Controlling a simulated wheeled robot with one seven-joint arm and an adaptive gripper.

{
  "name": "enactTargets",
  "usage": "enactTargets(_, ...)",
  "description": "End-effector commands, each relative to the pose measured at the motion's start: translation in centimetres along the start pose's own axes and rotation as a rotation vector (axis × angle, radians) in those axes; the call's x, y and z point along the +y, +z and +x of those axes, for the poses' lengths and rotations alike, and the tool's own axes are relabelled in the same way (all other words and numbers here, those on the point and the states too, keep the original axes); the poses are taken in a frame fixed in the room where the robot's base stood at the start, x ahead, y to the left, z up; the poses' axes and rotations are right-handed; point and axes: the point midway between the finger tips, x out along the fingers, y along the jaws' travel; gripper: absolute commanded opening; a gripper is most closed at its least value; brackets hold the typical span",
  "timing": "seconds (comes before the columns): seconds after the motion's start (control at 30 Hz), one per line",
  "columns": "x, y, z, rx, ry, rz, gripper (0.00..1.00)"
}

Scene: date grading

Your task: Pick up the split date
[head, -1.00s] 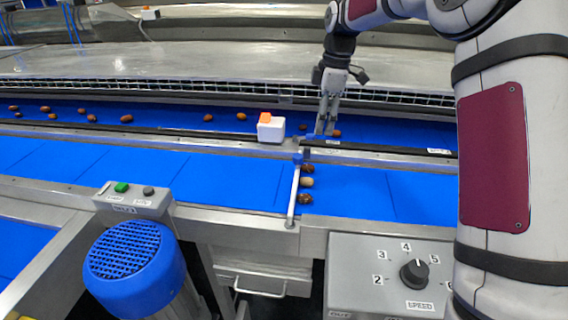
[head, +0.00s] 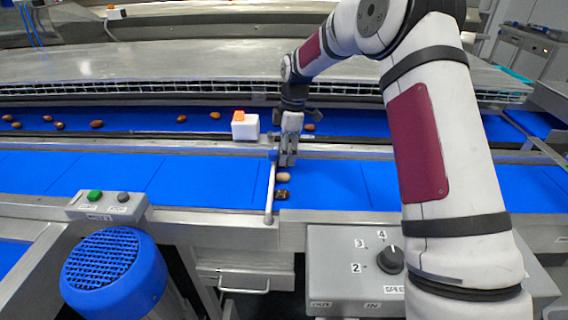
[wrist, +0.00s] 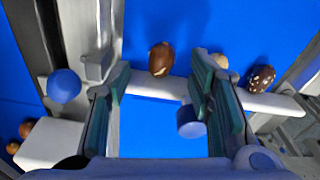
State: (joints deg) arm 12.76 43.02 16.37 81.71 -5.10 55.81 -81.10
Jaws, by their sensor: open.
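A brown date (wrist: 161,58) with a pale torn patch at its lower end, which looks like the split one, lies on the blue belt in the wrist view. It sits between and just beyond the fingertips of my open gripper (wrist: 157,82), with nothing held. In the head view my gripper (head: 287,160) points down over the belt and hides this date. A pale date (wrist: 221,61) is partly covered by the right finger; it also shows in the head view (head: 284,177). A dark date with white flecks (wrist: 262,78) lies farther right, nearest the front in the head view (head: 282,194).
A white bar (head: 270,192) crosses the belt close beside the dates. A white box with an orange top (head: 245,128) stands at the divider left of my gripper. Several dates lie on the rear belt (head: 150,118). The front belt (head: 345,185) is clear to the right.

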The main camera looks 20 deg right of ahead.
Motion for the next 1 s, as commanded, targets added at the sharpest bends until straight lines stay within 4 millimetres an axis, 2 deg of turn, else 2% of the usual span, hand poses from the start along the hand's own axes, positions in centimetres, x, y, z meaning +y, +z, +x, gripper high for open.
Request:
enactTargets(0.1, -0.2, -0.1, 1.8, 0.000, -0.003, -0.001, 0.48)
enactTargets(0.2, -0.2, -0.1, 2.6, 0.000, -0.002, -0.001, 0.48)
enactTargets(0.47, -0.1, 0.0, 2.9, 0.000, 0.000, 0.000, 0.48)
enactTargets(0.67, -0.1, 0.0, 2.9, 0.000, 0.000, 0.000, 0.16)
enactTargets(1.0, -0.1, 0.0, 2.9, 0.000, 0.000, 0.000, 0.16)
